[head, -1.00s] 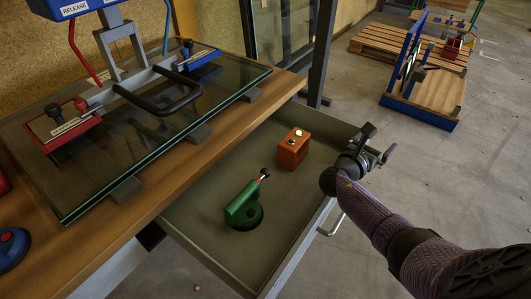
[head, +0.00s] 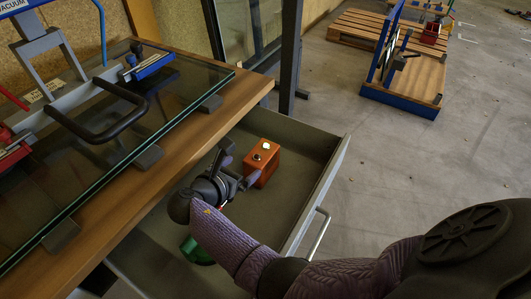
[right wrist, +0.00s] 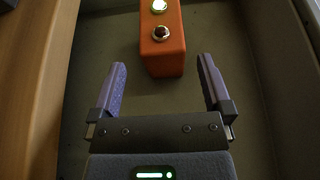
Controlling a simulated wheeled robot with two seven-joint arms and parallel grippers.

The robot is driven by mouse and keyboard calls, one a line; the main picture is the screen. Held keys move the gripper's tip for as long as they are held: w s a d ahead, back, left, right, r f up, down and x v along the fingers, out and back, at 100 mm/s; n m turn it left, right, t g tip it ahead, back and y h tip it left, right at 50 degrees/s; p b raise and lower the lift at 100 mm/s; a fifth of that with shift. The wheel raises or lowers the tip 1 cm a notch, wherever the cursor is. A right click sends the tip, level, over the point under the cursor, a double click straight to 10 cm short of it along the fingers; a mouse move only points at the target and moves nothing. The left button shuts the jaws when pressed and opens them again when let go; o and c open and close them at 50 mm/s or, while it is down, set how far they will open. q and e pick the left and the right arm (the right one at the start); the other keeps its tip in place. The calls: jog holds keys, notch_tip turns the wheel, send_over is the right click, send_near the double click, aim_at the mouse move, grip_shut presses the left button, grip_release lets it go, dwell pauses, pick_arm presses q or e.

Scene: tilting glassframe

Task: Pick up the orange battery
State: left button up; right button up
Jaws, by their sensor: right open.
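The orange battery (head: 263,162) stands upright in the open grey drawer, with two round terminals on its top. It also shows in the right wrist view (right wrist: 161,50), just beyond the fingertips. My right gripper (head: 240,170) is over the drawer, close to the left of the battery. In the right wrist view my right gripper (right wrist: 162,78) is open and empty, its two fingers pointing at the battery, which lies between their lines but not clearly between the fingers. My left gripper is not in view.
The drawer (head: 325,195) has raised walls around the battery. A green tool (head: 195,252) lies in it, mostly hidden under my right arm. The wooden bench (head: 215,115) with the glass pane (head: 185,100) stands to the left, above the drawer.

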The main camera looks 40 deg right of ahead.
aim_at(259, 155)
jog(key=b+x, duration=0.1)
jog(key=x, duration=0.1)
jog(key=b+x, duration=0.1)
jog(key=x, duration=0.2)
jog(key=b+x, duration=0.1)
jog(key=x, duration=0.1)
jog(key=shift+d+f+b, duration=0.15)
jog(key=shift+f+b, duration=0.2)
jog(key=shift+w+d, duration=0.25)
jog(key=shift+d, duration=0.2)
jog(key=shift+r, duration=0.15)
jog(key=shift+c, duration=1.7)
jog(key=c, duration=1)
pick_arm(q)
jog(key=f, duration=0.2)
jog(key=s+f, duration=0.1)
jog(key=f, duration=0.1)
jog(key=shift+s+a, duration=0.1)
pick_arm(e)
grip_shut()
